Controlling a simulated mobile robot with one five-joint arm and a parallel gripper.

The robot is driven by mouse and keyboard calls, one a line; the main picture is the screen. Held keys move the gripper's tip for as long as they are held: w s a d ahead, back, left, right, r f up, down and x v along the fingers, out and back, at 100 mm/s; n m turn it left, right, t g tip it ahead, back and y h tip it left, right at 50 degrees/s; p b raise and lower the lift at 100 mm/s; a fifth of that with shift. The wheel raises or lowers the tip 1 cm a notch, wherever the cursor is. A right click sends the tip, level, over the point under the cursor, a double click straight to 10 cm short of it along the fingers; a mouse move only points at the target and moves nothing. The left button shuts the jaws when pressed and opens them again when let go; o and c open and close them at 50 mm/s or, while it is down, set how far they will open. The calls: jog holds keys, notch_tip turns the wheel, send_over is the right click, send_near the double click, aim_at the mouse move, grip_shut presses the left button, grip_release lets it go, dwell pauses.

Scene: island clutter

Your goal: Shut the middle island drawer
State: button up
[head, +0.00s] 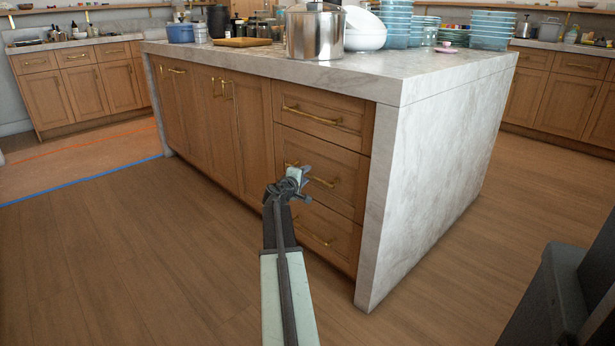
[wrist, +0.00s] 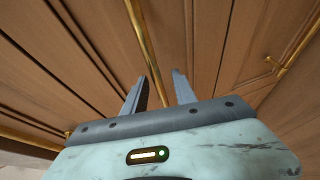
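The island's middle drawer (head: 345,190) has a wooden front and a horizontal brass handle (head: 322,182). Its front looks about flush with the drawers above and below; I cannot tell whether a small gap remains. My gripper (head: 303,172) is in front of this drawer's left part and hides the left end of the handle. In the wrist view my gripper (wrist: 160,80) is open, its two fingers apart. A brass handle bar (wrist: 143,42) runs down the picture into the space between the fingers. I cannot tell whether they touch it.
The top drawer (head: 345,133) and bottom drawer (head: 335,250) look shut. Cupboard doors (head: 205,120) lie to the left, and the island's marble side panel (head: 430,170) to the right. A steel pot (head: 314,36) and stacked dishes stand on the countertop. The wooden floor (head: 130,260) in front is clear.

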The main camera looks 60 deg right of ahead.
jog(key=a+r+p, duration=0.1)
jog(key=a, duration=0.6)
jog(key=shift+s+a+r, duration=0.2)
jog(key=shift+s+a, duration=0.15)
jog(key=shift+s, duration=0.1)
